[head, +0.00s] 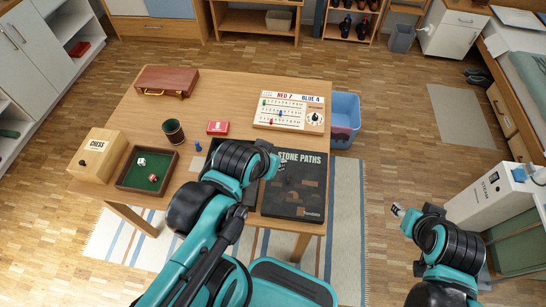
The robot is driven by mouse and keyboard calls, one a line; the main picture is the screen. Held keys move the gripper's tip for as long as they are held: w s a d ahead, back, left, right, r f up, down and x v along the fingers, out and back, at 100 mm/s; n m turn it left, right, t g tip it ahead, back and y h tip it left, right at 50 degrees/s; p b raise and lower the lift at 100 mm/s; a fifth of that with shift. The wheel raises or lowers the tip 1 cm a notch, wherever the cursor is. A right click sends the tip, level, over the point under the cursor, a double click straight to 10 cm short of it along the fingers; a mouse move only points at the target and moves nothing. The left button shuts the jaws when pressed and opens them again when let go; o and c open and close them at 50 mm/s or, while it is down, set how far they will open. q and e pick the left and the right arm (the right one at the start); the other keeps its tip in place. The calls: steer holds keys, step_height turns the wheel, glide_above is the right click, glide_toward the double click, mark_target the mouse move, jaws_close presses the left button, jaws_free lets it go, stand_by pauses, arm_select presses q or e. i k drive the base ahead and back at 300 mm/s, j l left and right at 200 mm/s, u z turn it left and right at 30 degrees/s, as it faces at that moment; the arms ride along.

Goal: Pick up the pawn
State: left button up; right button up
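A small blue pawn (197,145) stands on the wooden table (235,92), just right of a dark dice cup. My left arm reaches over the table's front half. Its gripper (284,176) is over the dark Stone Paths box, to the right of the pawn and apart from it. The fingers are dark against the box, so I cannot tell whether they are open or shut. My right gripper (398,210) is off the table, above the floor to the right. It is small in view, and its finger state is unclear.
A blue bin (345,115) stands beside the table.

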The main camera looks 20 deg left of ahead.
mark_target(199, 148)
steer(key=k+u, duration=0.1)
steer(key=u, duration=0.3)
steer(key=k+u, duration=0.1)
steer(key=u, duration=0.25)
steer(key=k+u, duration=0.1)
steer(key=u, duration=0.3)
steer(key=k+u, duration=0.1)
steer(key=u, duration=0.3)
steer(key=i+j+z, duration=0.3)
steer(key=j+z, duration=0.3)
steer(key=i+j+z, duration=0.2)
steer(key=z, duration=0.15)
